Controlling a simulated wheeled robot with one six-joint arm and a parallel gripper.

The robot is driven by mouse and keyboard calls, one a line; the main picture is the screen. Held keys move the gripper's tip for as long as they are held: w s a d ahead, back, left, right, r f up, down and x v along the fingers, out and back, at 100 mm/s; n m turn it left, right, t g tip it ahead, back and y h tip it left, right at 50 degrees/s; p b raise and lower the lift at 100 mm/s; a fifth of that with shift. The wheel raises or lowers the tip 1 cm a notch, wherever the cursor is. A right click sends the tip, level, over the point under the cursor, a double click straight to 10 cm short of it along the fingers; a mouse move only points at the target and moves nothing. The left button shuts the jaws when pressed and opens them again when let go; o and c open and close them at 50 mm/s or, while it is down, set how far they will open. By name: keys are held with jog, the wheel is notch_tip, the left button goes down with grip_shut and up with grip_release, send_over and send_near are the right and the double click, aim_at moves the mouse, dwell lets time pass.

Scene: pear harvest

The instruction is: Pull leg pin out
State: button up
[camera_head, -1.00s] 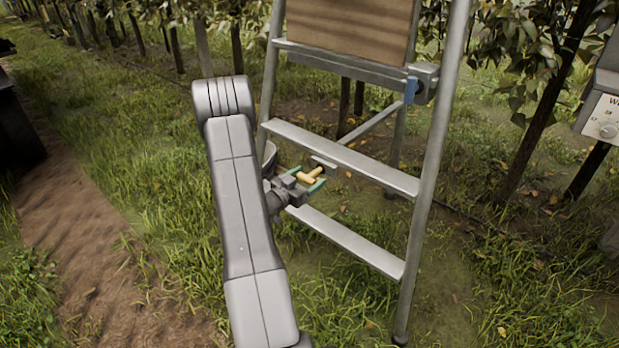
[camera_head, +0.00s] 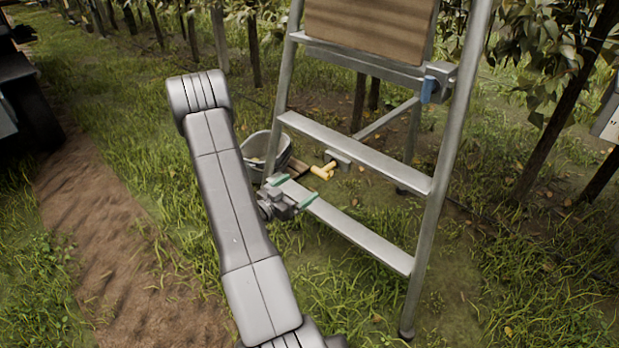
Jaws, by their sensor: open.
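The leg pin (camera_head: 323,171) has a yellow T-shaped handle. It shows between two rungs of the metal stepladder (camera_head: 350,153), close to a small grey bracket (camera_head: 338,158); I cannot tell how deep it sits. My gripper (camera_head: 293,188) has teal-tipped fingers spread apart. It is at the ladder's left leg, by the left end of the lower rung, below and left of the pin in the picture. Nothing shows between the fingers, and the pin handle appears clear of them.
A grey bucket (camera_head: 266,146) stands on the grass behind the ladder's left leg. A blue clip (camera_head: 428,88) and a brown board (camera_head: 370,28) are higher on the ladder. Trees (camera_head: 555,110) stand to the right. A dark vehicle (camera_head: 30,105) is at the left, beyond the dirt path (camera_head: 110,240).

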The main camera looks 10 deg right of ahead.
aim_at(323, 171)
jog(key=v, duration=0.3)
jog(key=shift+s+a, duration=0.25)
jog(key=shift+s, duration=0.05)
jog(key=b+x, duration=0.2)
jog(key=x, duration=1.5)
jog(key=shift+a, duration=0.1)
